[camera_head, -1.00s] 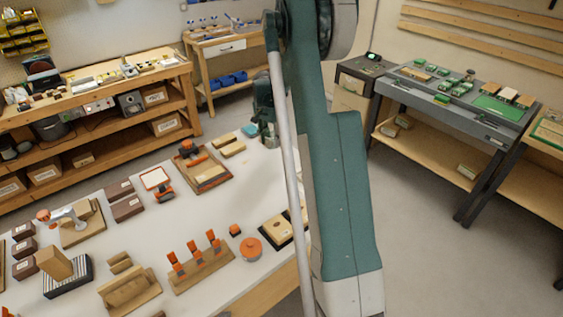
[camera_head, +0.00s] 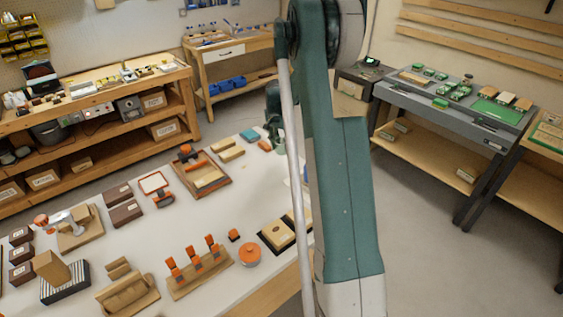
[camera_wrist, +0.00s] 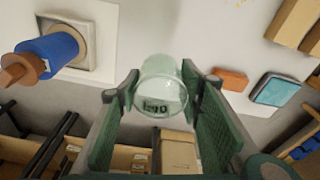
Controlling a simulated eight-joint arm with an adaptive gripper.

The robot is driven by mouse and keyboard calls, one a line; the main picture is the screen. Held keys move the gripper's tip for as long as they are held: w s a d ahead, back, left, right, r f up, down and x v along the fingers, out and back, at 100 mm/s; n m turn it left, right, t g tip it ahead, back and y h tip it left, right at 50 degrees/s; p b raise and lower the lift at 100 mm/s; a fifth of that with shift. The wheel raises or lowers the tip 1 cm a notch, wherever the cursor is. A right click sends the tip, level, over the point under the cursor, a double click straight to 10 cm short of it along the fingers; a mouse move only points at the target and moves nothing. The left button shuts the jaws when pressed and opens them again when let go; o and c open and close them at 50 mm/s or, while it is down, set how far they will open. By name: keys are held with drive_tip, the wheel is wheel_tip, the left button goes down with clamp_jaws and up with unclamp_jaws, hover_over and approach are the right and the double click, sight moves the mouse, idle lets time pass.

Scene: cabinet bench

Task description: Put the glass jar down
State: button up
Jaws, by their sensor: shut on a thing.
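The glass jar (camera_wrist: 165,98) is clear, with dark marking on it, and sits between the two green finger pads of my gripper (camera_wrist: 160,76) in the wrist view. The gripper is shut on it. The pale bench top (camera_wrist: 212,40) shows beyond the jar, and the bench edge crosses the picture near it. I cannot tell whether the jar touches the bench. In the head view my arm covers much of the right end of the bench (camera_head: 120,255), and I cannot make out the jar there.
A blue cylinder (camera_wrist: 48,52) with a brown top stands on a square base at left in the wrist view. At right are an orange block (camera_wrist: 230,79), a teal box (camera_wrist: 275,89) and wooden blocks (camera_wrist: 297,22). Bare bench lies between these groups.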

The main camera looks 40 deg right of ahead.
sight(279, 139)
drive_tip(key=shift+f, duration=2.1)
drive_tip(key=shift+f+b, duration=0.45)
drive_tip(key=shift+f, duration=1.4)
drive_tip(key=shift+f, duration=0.15)
drive_tip(key=o, duration=0.9)
drive_tip(key=r, duration=0.4)
drive_tip(key=a+r+p, duration=0.1)
drive_tip(key=r, duration=0.7)
drive_tip(key=shift+s+a+r, duration=0.1)
drive_tip(key=shift+s+a, duration=0.05)
drive_tip(key=shift+a, duration=0.05)
